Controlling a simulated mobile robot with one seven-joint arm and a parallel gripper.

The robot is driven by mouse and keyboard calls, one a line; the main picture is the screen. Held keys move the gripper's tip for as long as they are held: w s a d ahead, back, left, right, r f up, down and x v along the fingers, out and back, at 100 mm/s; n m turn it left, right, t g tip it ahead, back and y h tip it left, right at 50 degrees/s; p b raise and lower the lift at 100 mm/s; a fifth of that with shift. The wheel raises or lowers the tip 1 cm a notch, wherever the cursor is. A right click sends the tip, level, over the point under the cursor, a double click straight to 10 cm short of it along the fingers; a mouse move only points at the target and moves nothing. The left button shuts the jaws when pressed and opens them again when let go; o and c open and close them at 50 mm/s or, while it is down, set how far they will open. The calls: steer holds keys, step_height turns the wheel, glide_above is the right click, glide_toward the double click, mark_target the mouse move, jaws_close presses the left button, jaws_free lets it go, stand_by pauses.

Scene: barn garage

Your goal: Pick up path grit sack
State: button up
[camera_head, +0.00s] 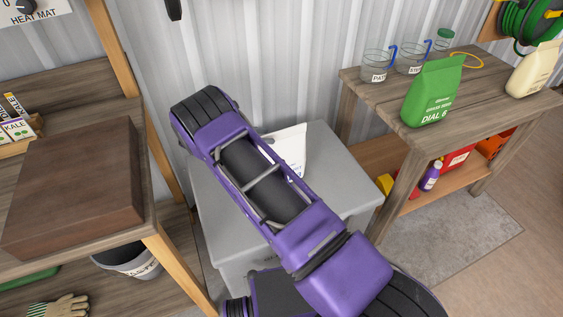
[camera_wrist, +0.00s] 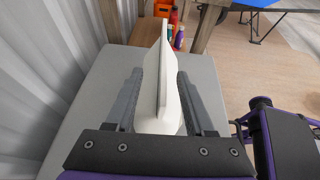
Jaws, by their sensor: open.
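A white sack (camera_head: 290,146), likely the path grit sack, stands on the grey bin lid (camera_head: 345,190) in the head view. My purple arm hides much of it, and its print is mostly unreadable. In the wrist view the sack (camera_wrist: 164,85) shows nearly edge-on, pale and upright. My gripper (camera_wrist: 159,80) is open, with one dark finger on each side of the sack. Narrow gaps seem to show beside it; I cannot tell whether either finger touches. The head view hides my gripper behind the arm.
A wooden bench (camera_head: 390,95) at right holds a green seed bag (camera_head: 433,92), a cream bag (camera_head: 531,72) and glass jars (camera_head: 377,65). A wooden shelf at left bears a brown box (camera_head: 75,188). The corrugated wall (camera_head: 285,60) is close behind the bin.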

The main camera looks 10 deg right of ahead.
mark_target(285, 137)
steer(key=x, duration=0.4)
steer(key=shift+s+d+f, duration=0.1)
steer(key=shift+d+f, duration=0.15)
steer(key=shift+d, duration=0.05)
jaws_close()
stand_by(1.0)
steer(key=shift+r, duration=0.2)
